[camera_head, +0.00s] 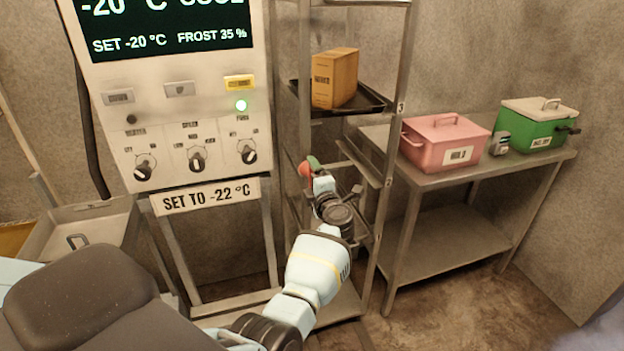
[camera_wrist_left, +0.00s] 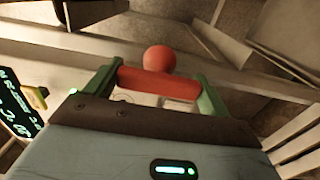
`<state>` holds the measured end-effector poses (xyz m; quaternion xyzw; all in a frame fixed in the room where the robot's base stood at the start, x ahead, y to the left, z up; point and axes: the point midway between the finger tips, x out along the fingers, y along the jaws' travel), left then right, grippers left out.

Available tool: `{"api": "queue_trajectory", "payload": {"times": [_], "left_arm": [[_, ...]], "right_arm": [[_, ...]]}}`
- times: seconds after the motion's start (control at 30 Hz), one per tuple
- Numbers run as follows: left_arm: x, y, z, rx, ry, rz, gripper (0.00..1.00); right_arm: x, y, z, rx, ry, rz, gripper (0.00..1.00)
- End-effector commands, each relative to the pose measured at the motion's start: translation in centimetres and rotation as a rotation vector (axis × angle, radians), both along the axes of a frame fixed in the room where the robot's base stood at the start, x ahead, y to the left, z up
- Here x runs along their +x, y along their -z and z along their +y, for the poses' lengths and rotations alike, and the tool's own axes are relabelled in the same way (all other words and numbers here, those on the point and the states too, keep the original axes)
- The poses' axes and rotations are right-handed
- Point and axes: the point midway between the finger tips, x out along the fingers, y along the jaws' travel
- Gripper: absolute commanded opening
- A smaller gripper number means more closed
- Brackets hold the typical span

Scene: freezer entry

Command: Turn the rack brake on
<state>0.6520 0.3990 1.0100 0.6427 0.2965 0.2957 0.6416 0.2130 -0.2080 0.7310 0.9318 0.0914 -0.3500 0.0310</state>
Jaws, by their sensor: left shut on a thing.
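The rack (camera_head: 389,110) is a tall metal frame with shelves, standing right of the control panel. The rack brake shows as a red lever with a round red knob (camera_head: 304,169) at the rack's left side. In the left wrist view the knob (camera_wrist_left: 159,58) sits beyond a red bar (camera_wrist_left: 158,85). My left gripper (camera_head: 314,163) has its green fingers on the two ends of that bar, shut on the brake lever. In the head view the gripper hides most of the lever. My right gripper is not in view.
A control panel (camera_head: 190,110) with knobs and a lit green lamp stands left. A cardboard box (camera_head: 335,78) sits on a dark tray on the rack. A metal table (camera_head: 480,172) at right bears a pink box (camera_head: 445,142) and a green box (camera_head: 538,124). Floor is open at lower right.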

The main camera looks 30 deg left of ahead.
Motion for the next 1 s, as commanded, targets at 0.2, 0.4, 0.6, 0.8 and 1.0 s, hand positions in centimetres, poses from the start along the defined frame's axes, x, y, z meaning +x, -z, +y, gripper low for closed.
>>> {"api": "queue_trajectory", "payload": {"times": [0.2, 0.4, 0.6, 0.8, 1.0], "left_arm": [[0.04, -0.07, 0.00, 0.012, 0.001, 0.011, 0.59], [0.04, -0.07, 0.00, 0.013, 0.001, 0.012, 0.59], [0.03, -0.06, 0.01, 0.012, 0.001, 0.011, 0.99], [0.02, -0.04, 0.01, 0.010, 0.000, 0.010, 1.00], [0.01, -0.01, -0.14, 0.008, 0.000, 0.010, 1.00]], "right_arm": [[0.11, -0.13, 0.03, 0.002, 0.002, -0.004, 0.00], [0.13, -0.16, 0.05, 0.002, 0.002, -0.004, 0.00], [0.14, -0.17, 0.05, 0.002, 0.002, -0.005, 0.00], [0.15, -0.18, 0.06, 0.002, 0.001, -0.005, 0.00], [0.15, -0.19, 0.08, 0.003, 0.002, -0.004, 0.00]]}}
